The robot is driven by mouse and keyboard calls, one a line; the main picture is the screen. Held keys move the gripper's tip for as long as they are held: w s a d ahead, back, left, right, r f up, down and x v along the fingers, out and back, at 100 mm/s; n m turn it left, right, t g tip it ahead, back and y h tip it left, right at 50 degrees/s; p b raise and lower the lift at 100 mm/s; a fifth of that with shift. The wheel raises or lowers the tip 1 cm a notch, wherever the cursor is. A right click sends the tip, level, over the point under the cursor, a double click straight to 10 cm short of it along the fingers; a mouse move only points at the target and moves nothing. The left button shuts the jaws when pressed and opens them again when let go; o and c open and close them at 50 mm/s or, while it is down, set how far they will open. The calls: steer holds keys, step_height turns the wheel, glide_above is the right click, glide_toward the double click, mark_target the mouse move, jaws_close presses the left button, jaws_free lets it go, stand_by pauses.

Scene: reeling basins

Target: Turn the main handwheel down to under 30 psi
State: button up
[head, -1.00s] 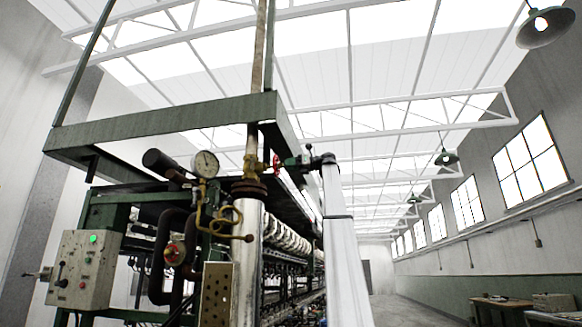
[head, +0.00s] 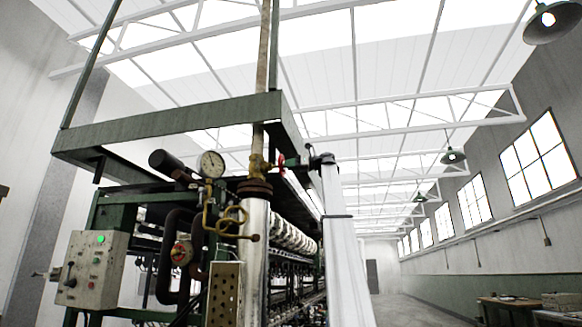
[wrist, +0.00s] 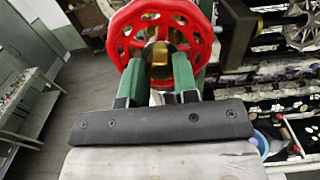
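The red main handwheel (head: 281,160) sits at the right of a brass valve on top of the pale upright pipe. In the wrist view the red handwheel (wrist: 158,32) fills the top middle, with its brass hub at the centre. My gripper (wrist: 159,70) is at the wheel, with its two green fingers spread on either side of the hub. I cannot tell whether they press on it. In the head view my gripper (head: 292,161) meets the wheel from the right. The round pressure gauge (head: 212,164) is left of the valve; its numbers are too small to read.
A grey control box (head: 92,269) with a green light hangs at the left. A green frame beam (head: 170,122) runs above the valve. Reeling machinery (head: 300,262) extends behind the pipe. Open floor (head: 415,304) lies to the right, with a table (head: 510,302) near the wall.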

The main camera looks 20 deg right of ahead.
steer(key=m, duration=0.6)
stand_by(0.3)
steer(key=o, duration=0.8)
steer(key=shift+d, duration=0.1)
